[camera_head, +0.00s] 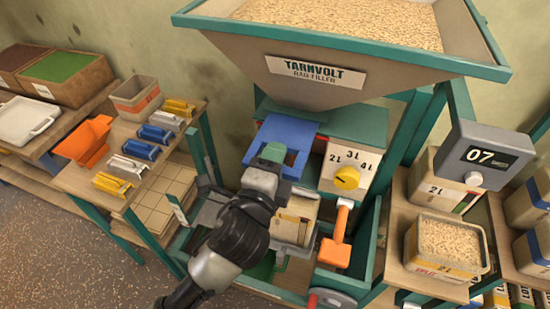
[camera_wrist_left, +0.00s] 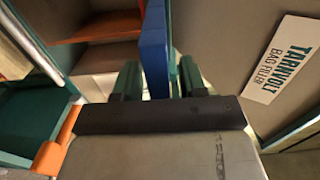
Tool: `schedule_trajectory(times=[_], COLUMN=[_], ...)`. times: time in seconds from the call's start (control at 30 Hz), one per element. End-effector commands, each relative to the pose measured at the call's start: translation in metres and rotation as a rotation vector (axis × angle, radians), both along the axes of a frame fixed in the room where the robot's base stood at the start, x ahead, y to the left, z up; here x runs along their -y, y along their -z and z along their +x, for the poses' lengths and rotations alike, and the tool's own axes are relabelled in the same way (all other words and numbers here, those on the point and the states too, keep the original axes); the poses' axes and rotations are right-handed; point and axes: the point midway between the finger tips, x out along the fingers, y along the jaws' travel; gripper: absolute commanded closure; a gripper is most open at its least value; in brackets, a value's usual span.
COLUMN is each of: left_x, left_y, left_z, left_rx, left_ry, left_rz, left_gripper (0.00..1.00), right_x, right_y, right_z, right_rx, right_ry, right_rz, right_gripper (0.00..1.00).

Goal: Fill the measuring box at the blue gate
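The blue gate (camera_head: 290,132) sits under the hopper (camera_head: 300,45), which is labelled TARNVOLT BAG FILLER and full of grain. My left gripper (camera_head: 272,155) is at the gate's front edge. In the left wrist view, its green fingertips (camera_wrist_left: 160,80) stand apart on either side of the blue plate (camera_wrist_left: 154,45); a narrow gap shows on one side, and firm contact is not clear. A tan box (camera_head: 302,208), probably the measuring box, stands below the gate; my left arm hides part of it and its contents cannot be seen. My right gripper is not in view.
Right of the gate are a yellow dial (camera_head: 347,177) marked 2L, 3L, 4L, an orange handle (camera_head: 338,240) and a grey display (camera_head: 485,155) reading 07. A grain-filled box (camera_head: 448,245) stands at right.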

Motion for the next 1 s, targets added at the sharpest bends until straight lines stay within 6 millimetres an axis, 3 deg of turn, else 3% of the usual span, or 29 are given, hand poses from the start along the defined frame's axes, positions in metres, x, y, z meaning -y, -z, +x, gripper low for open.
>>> schedule_trajectory(times=[0.33, 0.7, 1.0], left_x=[-0.003, -0.024, -0.033], left_y=[-0.001, 0.001, 0.000], left_z=[-0.008, -0.075, -0.102], left_rx=[0.000, -0.003, 0.000], left_ry=[0.000, 0.001, 0.001], left_rz=[0.000, 0.000, -0.001], left_gripper=[0.58, 0.58, 0.58], right_x=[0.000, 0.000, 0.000], right_y=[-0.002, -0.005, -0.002], right_z=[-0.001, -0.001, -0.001], right_rx=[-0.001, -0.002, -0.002], right_ry=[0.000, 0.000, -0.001], right_rz=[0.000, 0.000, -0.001], right_gripper=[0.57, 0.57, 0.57])
